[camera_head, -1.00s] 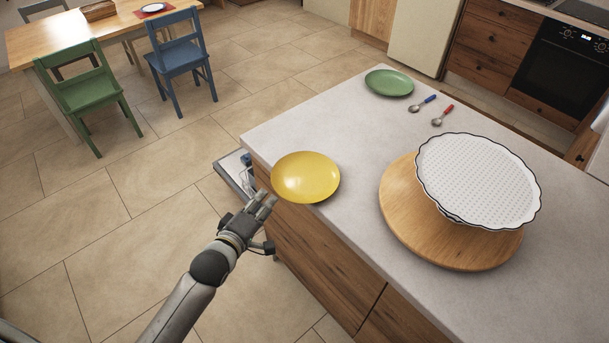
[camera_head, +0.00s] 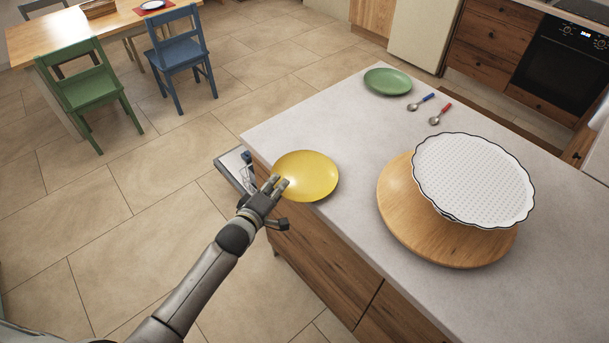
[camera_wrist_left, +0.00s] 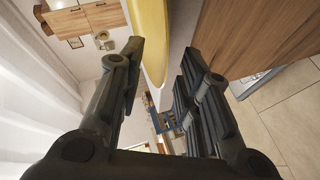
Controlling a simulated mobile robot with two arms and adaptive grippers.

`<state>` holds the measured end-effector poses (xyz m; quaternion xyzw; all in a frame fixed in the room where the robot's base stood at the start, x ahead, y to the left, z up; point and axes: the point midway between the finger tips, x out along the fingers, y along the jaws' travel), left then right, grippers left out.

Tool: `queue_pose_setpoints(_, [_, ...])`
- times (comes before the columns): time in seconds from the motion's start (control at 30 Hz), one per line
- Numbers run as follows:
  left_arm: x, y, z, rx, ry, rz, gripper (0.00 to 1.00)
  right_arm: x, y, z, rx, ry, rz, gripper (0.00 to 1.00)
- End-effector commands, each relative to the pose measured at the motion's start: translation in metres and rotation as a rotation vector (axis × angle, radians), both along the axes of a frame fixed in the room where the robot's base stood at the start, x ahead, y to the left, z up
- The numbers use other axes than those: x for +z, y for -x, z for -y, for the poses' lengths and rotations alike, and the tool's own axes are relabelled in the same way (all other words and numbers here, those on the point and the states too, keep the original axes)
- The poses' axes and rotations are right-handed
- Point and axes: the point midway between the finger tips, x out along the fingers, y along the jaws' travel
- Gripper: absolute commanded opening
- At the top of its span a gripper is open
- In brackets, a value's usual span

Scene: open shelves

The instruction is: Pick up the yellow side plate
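The yellow side plate (camera_head: 311,173) lies on the grey counter top, close to the edge nearest my left arm. My left gripper (camera_head: 278,183) is at the plate's left rim, with its fingertips overlapping that rim in the head view. In the left wrist view the plate (camera_wrist_left: 150,38) shows edge-on, its rim between the two spread fingers of my left gripper (camera_wrist_left: 162,62). The fingers are apart, and a gap shows between the plate and the right-hand finger. I cannot tell whether the other finger touches it. My right gripper is not in view.
A round wooden board (camera_head: 398,215) with a white scalloped dish (camera_head: 475,178) stands right of the plate. A green plate (camera_head: 387,81) and two spoons, blue-handled (camera_head: 421,102) and red-handled (camera_head: 440,114), lie farther back. Counter between is clear. An open dishwasher (camera_head: 236,170) is beside the left edge.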

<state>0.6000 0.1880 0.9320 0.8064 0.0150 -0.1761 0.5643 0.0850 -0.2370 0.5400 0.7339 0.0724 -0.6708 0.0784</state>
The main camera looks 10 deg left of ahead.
Motion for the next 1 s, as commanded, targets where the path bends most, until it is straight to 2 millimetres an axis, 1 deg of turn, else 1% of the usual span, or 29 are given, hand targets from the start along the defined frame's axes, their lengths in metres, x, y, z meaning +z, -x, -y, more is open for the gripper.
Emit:
queue_pose_setpoints(0.1, [0.0000,0.0001,0.0000,0.000,0.000,0.000,0.31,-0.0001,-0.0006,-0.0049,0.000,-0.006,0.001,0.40])
queue_pose_setpoints(0.33, [0.0000,0.0003,-0.0002,0.000,0.000,0.000,0.01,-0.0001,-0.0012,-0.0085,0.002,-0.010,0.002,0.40])
queue_pose_setpoints(0.37, [0.0000,0.0003,-0.0002,0.000,0.000,0.000,0.00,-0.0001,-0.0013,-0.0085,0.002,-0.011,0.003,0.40])
queue_pose_setpoints(0.87, [0.0010,0.0001,-0.0001,0.000,0.000,0.001,0.00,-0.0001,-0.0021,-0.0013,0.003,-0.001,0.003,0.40])
queue_pose_setpoints(1.0, [0.0042,-0.0001,-0.0002,0.000,0.000,0.002,0.00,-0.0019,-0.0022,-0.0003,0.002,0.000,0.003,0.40])
